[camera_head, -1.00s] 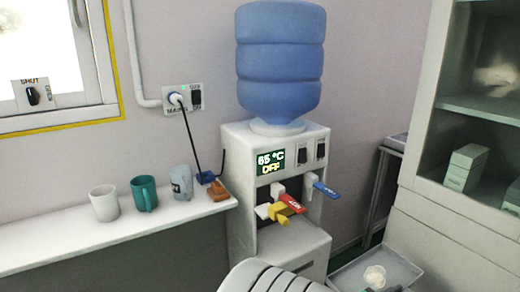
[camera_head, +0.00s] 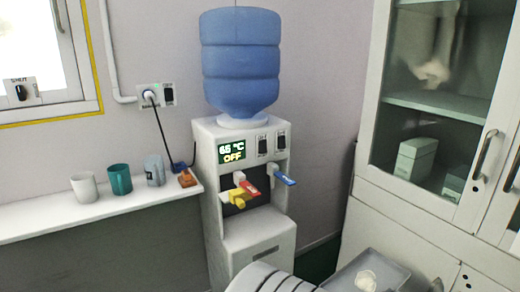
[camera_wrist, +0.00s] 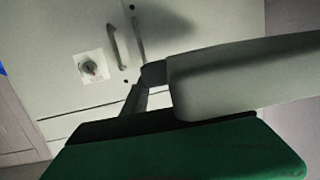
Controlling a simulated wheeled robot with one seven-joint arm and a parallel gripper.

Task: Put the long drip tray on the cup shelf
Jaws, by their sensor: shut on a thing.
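The long drip tray (camera_head: 397,268) is a shallow grey tray at the bottom right of the head view, partly cut off by the frame edge. A pale round thing (camera_head: 366,281) shows over its inside; I cannot tell what it is. In the wrist view, a light grey bar that looks like the tray (camera_wrist: 240,78) runs to the right from my gripper (camera_wrist: 155,75), whose dark jaw is shut at its end. The jaws are hidden in the head view. The cup shelf (camera_head: 40,226) is the white ledge at the left, well apart from the tray.
A white cup (camera_head: 84,188), a teal mug (camera_head: 120,179) and a grey-blue cup (camera_head: 154,170) stand on the shelf, with an orange-brown block (camera_head: 187,179) at its right end. The front left stretch is bare. The water dispenser (camera_head: 258,235) stands between shelf and glass-fronted cabinet (camera_head: 400,215).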

